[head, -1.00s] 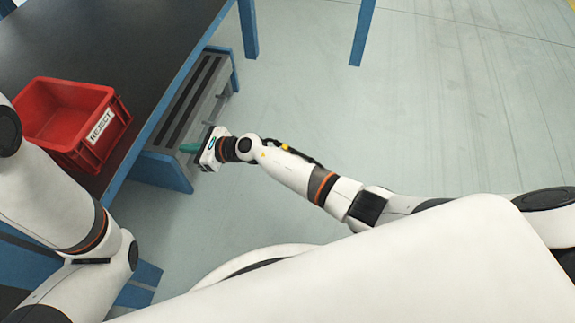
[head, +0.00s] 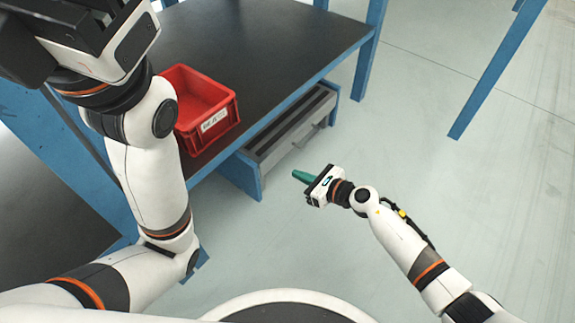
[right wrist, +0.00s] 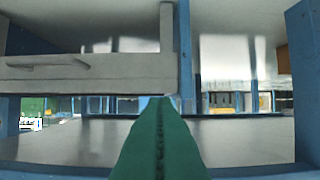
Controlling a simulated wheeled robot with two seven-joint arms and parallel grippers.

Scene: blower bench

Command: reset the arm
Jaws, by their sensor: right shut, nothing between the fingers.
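My right gripper (head: 301,176) has green fingers and a white body. It is out over the floor to the right of the bench, apart from the drawer unit, with its arm coming in from the lower right. In the right wrist view the green fingers (right wrist: 160,142) are pressed together with nothing between them. My left arm rises along the left side of the head view. Its dark gripper (head: 55,35) is at the top left, partly cut off by the frame, and its fingertips are not clear.
A red bin (head: 222,113) with a white label sits on the dark bench top (head: 270,50). A grey drawer unit (head: 300,130) is below the bench edge. Blue legs (head: 370,50) stand at the far side. The floor (head: 440,180) to the right is clear.

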